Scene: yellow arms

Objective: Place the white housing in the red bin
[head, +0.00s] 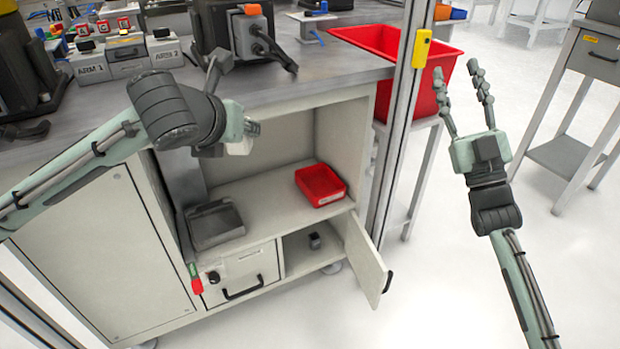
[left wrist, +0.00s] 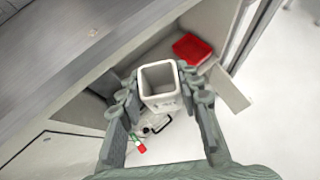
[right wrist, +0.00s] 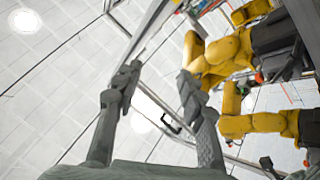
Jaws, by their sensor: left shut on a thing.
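The white housing (left wrist: 160,85) is a hollow, box-like part with an open top. My left gripper (left wrist: 162,100) is shut on it, with fingers on both sides. In the head view the housing (head: 240,147) is mostly hidden by my left gripper (head: 236,130), held in front of the cabinet opening. A large red bin (head: 440,62) stands right of the workbench, behind an upright post. A smaller, shallow red bin (head: 320,184) sits on the cabinet shelf and also shows in the left wrist view (left wrist: 192,47). My right gripper (head: 461,85) is open and empty, right of the post.
A dark grey tray (head: 215,224) lies on the shelf's left. The lower cabinet door (head: 363,262) hangs open. The metal post (head: 398,110) stands between my arms. The workbench top (head: 300,65) carries devices and labelled boxes. Yellow robot arms (right wrist: 232,55) show in the right wrist view.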

